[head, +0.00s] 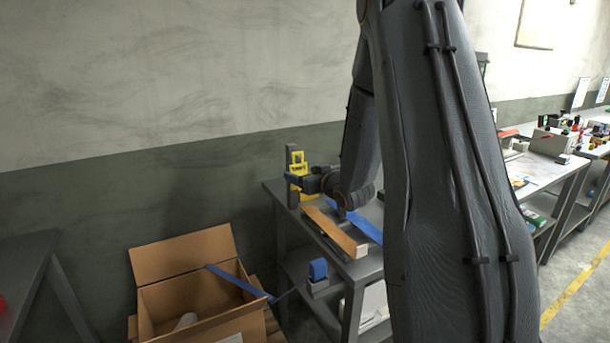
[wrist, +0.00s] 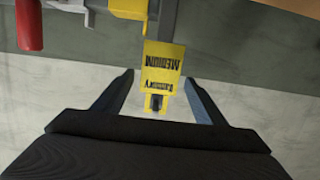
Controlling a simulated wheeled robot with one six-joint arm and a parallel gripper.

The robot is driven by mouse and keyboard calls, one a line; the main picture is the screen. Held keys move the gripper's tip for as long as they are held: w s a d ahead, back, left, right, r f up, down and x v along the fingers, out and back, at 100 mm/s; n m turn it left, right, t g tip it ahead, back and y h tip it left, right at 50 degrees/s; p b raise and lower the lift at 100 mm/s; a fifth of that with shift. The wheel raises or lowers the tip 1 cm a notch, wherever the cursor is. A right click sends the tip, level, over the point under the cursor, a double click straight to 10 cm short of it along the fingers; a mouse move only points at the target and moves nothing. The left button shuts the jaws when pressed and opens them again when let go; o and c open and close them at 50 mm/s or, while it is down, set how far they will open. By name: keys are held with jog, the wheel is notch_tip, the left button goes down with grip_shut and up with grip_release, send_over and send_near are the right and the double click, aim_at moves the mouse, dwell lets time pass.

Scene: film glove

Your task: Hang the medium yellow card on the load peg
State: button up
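The yellow card (wrist: 162,66) reads "Battery MEDIUM", upside down in the wrist view. A dark peg end (wrist: 156,102) shows in the card's opening, and the card appears to hang on it. My gripper (wrist: 158,80) is open, with one finger on each side of the card and visible gaps between. In the head view, yellow (head: 298,168) shows at an upright grey post (head: 292,158) on the small table, with my gripper (head: 291,179) close in front of it.
A red cylinder (wrist: 30,24) and another yellow piece (wrist: 128,8) are at the wrist view's top. An orange-brown strip (head: 335,232) lies on the table. An open cardboard box (head: 185,250) stands left. A cluttered bench (head: 545,170) is far right.

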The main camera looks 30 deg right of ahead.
jog(key=shift+o, duration=0.3)
jog(key=shift+s, duration=0.1)
jog(key=b+v, duration=0.2)
jog(key=v, duration=0.6)
jog(key=s+a+f+g, duration=0.3)
jog(key=s+a, duration=0.3)
jog(key=s, duration=0.2)
jog(key=s+a+f+g, duration=0.4)
jog(key=s+a+g, duration=0.2)
jog(key=s, duration=0.3)
jog(key=s+a+f+g, duration=0.4)
jog(key=s+a+g, duration=0.1)
jog(key=s+a, duration=0.3)
jog(key=shift+s+f+h, duration=0.2)
jog(key=shift+s+h, duration=0.1)
jog(key=shift+s, duration=0.1)
